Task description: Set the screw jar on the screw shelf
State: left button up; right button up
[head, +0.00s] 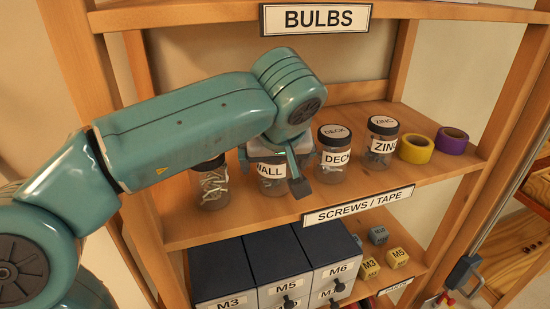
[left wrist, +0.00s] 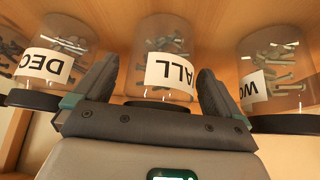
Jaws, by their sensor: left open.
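A clear screw jar labelled WALL (head: 270,187) stands upright on the shelf board labelled SCREWS / TAPE (head: 358,205). My left gripper (head: 283,172) is at this jar and hides its lid and part of its label. In the left wrist view, the WALL jar (left wrist: 165,45) appears upside down between the two spread fingers of the left gripper (left wrist: 158,70). The fingers are open, one on each side of the jar; I cannot tell whether they touch it. My right gripper is not in view.
A jar (head: 213,190) stands left of the WALL jar. The DECK jar (head: 335,158) and ZINC jar (head: 381,145) stand right of it, then yellow tape (head: 416,149) and purple tape (head: 453,141). The BULBS shelf (head: 200,14) is above; drawers (head: 287,255) are below.

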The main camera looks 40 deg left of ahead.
pick_arm(q)
jog(key=v, duration=1.2)
jog(key=shift+r, duration=0.2)
